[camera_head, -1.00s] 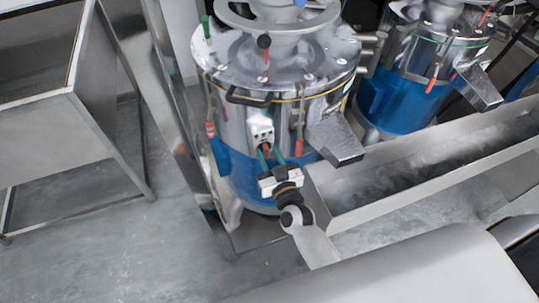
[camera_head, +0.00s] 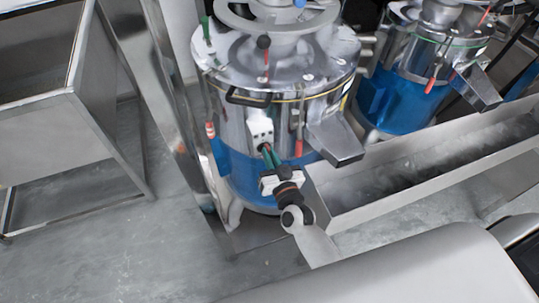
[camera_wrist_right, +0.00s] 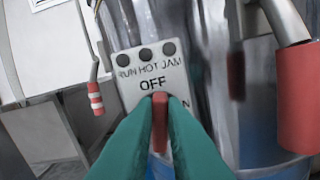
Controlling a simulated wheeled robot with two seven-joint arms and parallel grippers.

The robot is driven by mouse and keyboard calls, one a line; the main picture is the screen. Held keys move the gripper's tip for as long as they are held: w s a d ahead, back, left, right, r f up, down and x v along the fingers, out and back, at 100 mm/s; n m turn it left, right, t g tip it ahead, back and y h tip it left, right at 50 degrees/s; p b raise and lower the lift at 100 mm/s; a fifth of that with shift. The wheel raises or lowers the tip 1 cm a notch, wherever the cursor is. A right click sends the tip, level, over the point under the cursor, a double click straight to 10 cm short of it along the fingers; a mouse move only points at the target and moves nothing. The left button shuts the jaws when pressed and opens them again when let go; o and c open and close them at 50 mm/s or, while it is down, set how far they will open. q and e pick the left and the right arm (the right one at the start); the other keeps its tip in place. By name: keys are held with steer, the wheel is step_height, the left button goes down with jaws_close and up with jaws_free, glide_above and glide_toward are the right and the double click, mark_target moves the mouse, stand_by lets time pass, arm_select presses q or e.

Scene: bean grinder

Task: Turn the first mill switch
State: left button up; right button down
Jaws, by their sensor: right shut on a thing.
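The first mill (camera_head: 275,95) is a round steel and blue machine in the middle of the head view. Its white switch box (camera_head: 260,125) is on the front. In the right wrist view the box (camera_wrist_right: 148,68) has three dark round lights and the words RUN, HOT, JAM and OFF, with an ON label partly hidden. My right gripper (camera_head: 267,151) has green fingers that meet on the red switch lever (camera_wrist_right: 160,118). The lever stands about upright below OFF, and its lower part is between the fingers. My left gripper is not in view.
A steel chute (camera_head: 334,138) sticks out right of the switch, above a long metal trough (camera_head: 420,172). A second blue mill (camera_head: 405,95) stands at the right. A red-sleeved handle (camera_wrist_right: 298,105) hangs close right of my fingers. A steel bin (camera_head: 60,130) stands left.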

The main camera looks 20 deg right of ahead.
steer(key=shift+d+f+m+b, duration=0.2)
steer(key=shift+m+b, duration=0.2)
steer(key=shift+m, duration=2.15)
steer(key=shift+d+f+m+b, duration=0.15)
steer(key=shift+m+b, duration=0.25)
steer(key=shift+m, duration=2.2)
steer(key=shift+d+f+m+b, duration=0.1)
steer(key=shift+f+m+b, duration=0.25)
steer(key=shift+m, duration=2.2)
steer(key=shift+r, duration=0.1)
steer(key=c, duration=1.5)
jaws_free()
